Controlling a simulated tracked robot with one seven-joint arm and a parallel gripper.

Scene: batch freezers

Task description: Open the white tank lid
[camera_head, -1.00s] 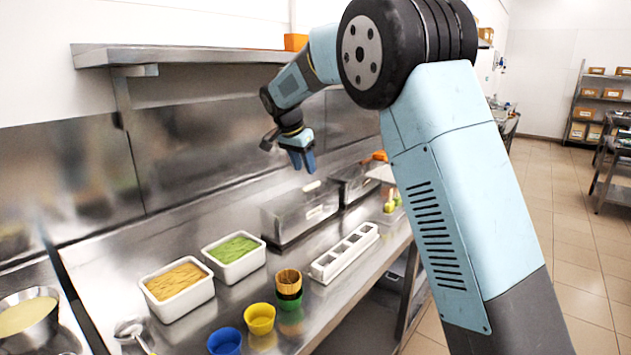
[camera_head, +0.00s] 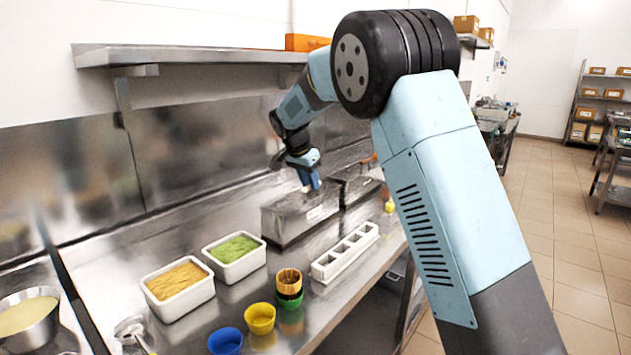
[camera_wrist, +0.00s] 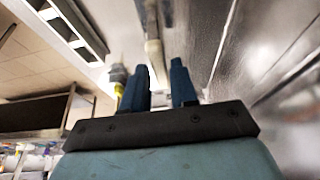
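A grey metal tank (camera_head: 285,228) with a closed-looking top stands on the counter, and a second metal tank (camera_head: 356,189) stands behind it to the right. I cannot make out a clearly white lid. My gripper (camera_head: 313,187) points down just above the nearer tank, its blue fingers close to the top's far right part. In the wrist view the two fingers of my gripper (camera_wrist: 158,72) are apart. A pale rod-like handle (camera_wrist: 153,50) shows beyond and between them. I cannot tell whether a finger touches it.
A white slotted holder (camera_head: 325,275) lies in front of the tank. White tubs of orange (camera_head: 205,293) and green (camera_head: 225,268) food stand at left. Yellow (camera_head: 260,329) and blue (camera_head: 226,348) cups stand near the front edge. A steel shelf (camera_head: 180,55) hangs above.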

